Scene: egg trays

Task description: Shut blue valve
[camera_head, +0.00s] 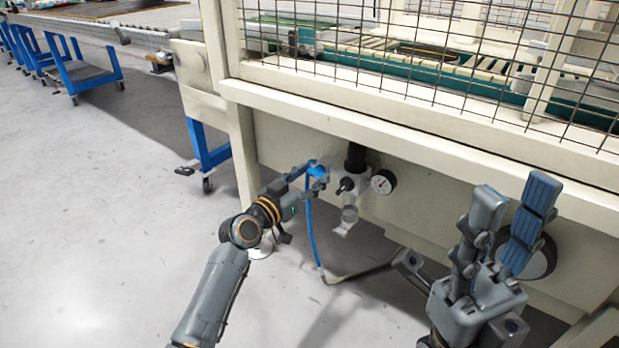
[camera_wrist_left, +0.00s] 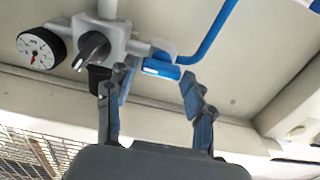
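The blue valve (camera_head: 317,170) is a small blue handle at the left end of a grey-white air unit on the machine's cream panel. In the left wrist view the blue valve (camera_wrist_left: 160,68) lies just ahead of the gap between the fingertips. My left gripper (camera_head: 312,179) is at the valve, its fingers partly overlapping it in the head view. In the wrist view the left gripper (camera_wrist_left: 158,84) is open, with a clear gap between its fingers; contact cannot be told. My right gripper (camera_head: 516,196) is open and empty, at the lower right before the panel.
A black knob (camera_wrist_left: 93,50) and a pressure gauge (camera_head: 383,182) sit beside the valve. A blue hose (camera_head: 312,235) hangs from the unit to the floor. Wire mesh (camera_head: 400,80) encloses a conveyor above. Blue carts (camera_head: 84,72) stand at the far left; the left floor is clear.

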